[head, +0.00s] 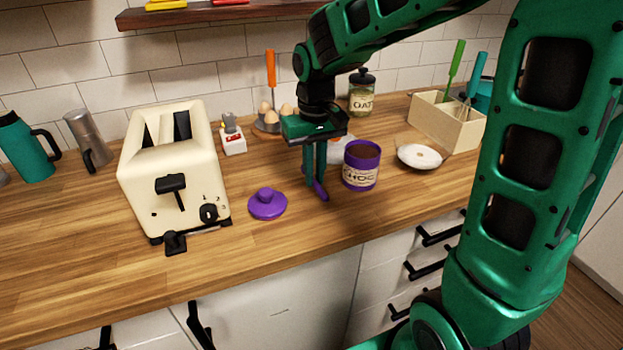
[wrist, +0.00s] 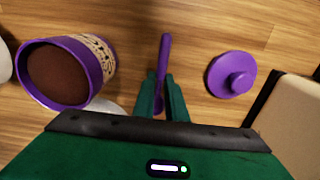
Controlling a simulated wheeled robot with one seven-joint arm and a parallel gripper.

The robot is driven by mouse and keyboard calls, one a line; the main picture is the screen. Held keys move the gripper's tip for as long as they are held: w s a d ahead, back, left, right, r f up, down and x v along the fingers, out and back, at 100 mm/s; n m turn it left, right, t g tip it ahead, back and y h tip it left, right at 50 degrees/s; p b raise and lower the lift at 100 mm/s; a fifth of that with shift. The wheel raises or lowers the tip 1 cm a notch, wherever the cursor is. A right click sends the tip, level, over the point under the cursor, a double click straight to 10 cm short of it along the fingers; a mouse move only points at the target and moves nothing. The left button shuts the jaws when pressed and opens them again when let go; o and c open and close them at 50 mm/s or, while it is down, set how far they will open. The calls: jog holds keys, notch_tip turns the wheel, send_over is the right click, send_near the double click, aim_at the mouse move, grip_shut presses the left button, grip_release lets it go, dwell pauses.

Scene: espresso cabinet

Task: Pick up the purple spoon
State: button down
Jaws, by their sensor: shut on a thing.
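The purple spoon (head: 321,190) is at my gripper's fingertips, just left of the open choc jar (head: 361,172). In the wrist view the purple spoon (wrist: 163,55) points away from me, with its near end between the two green fingers. My gripper (head: 315,184) points down and is shut on the spoon; it also shows in the wrist view (wrist: 160,92). I cannot tell whether the spoon still touches the counter. The spoon's near end is partly hidden by the fingers.
The purple lid (head: 267,204) lies left of my gripper, with the cream toaster (head: 172,170) beyond it. A white dish (head: 420,156) and a wooden box (head: 446,122) of utensils stand to the right. Eggs and an oat jar (head: 362,95) stand behind. The counter front is clear.

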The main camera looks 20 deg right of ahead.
jog(key=r, duration=0.3)
jog(key=shift+s+a, duration=0.25)
jog(key=s+a+r, duration=0.6)
jog(key=s, duration=0.2)
jog(key=shift+s+a+r, duration=0.2)
jog(key=shift+s+a, duration=0.15)
jog(key=shift+s, duration=0.1)
